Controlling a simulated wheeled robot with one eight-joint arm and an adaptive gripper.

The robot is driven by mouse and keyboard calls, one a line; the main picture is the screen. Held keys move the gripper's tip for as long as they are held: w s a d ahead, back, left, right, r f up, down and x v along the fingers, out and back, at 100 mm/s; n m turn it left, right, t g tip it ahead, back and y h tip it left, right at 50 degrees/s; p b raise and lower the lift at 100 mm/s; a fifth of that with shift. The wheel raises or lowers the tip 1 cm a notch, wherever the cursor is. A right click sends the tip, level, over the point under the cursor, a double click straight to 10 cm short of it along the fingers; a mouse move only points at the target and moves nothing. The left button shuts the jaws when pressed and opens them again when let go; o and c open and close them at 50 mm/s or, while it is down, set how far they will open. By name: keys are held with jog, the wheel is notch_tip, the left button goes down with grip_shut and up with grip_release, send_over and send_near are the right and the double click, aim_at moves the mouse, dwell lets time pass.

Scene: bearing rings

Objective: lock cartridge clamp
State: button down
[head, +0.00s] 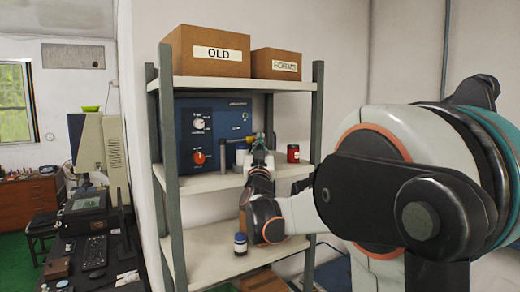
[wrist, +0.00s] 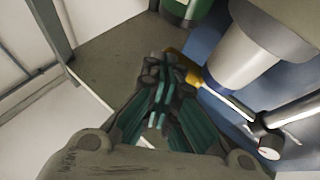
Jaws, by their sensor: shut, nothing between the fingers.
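The blue machine (head: 215,115) stands on the middle shelf, with a white knob and a red knob on its front; its blue face also shows in the wrist view (wrist: 208,40). In the wrist view a grey cylinder (wrist: 262,50) sticks out of that face. A thin metal lever (wrist: 228,103) with a yellow end (wrist: 193,76) runs beside the cylinder. My gripper (wrist: 160,88) is shut and empty, its fingertips close to the yellow end. I cannot tell whether they touch. In the head view my gripper (head: 259,138) is at the machine's right front, partly hiding the parts there.
A red jar (head: 293,153) stands right of my gripper on the middle shelf. A dark-lidded jar (head: 240,243) is on the lower shelf. Boxes marked OLD (head: 205,65) and FORMS (head: 277,67) sit on top. Shelf posts (head: 315,110) bound the space.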

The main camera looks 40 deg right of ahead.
jog(key=shift+w+d, duration=0.15)
jog(key=shift+w, duration=0.15)
dwell(0.5)
